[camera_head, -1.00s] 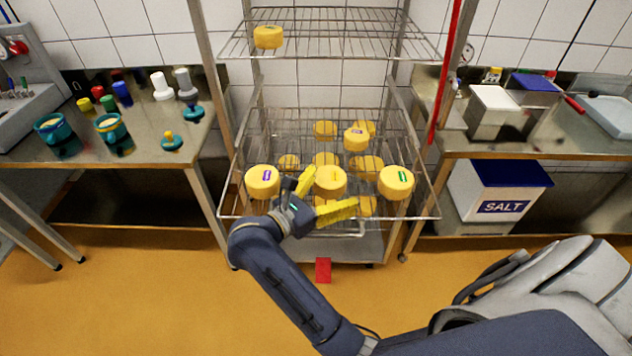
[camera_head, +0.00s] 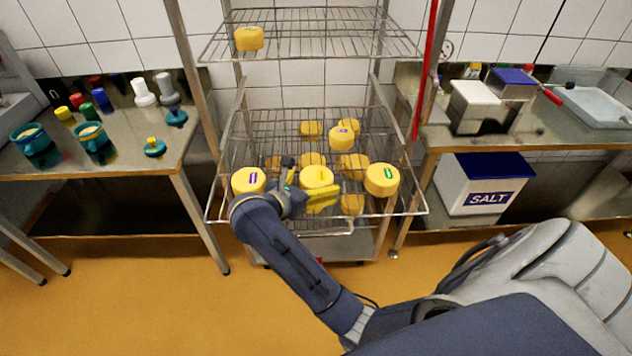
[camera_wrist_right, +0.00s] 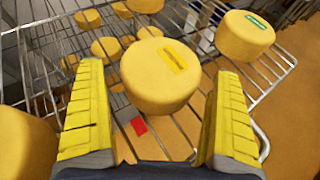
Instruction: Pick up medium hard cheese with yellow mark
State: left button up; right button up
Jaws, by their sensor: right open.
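The cheese with the yellow mark (camera_head: 316,176) is a round yellow wheel at the front of the wire rack shelf, between a purple-marked cheese (camera_head: 248,180) and a green-marked cheese (camera_head: 382,179). In the right wrist view the yellow-marked cheese (camera_wrist_right: 160,78) lies ahead of and between my two yellow fingers, its mark on top. My right gripper (camera_head: 312,190) is open and empty at the shelf's front, fingers either side of the cheese's near side. In the wrist view the right gripper (camera_wrist_right: 158,120) shows no visible contact. My left gripper is not in view.
The green-marked cheese (camera_wrist_right: 245,36) stands close on the right in the wrist view. Several more cheeses sit behind on the wire rack (camera_head: 385,213). An upper shelf (camera_head: 330,42) is above. Side tables with cups and a SALT bin (camera_head: 485,185) flank the rack.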

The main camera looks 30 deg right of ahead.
jog(key=shift+w+d+f, duration=0.15)
jog(key=shift+d, duration=0.3)
jog(key=shift+c, duration=0.2)
jog(key=c, duration=1.1)
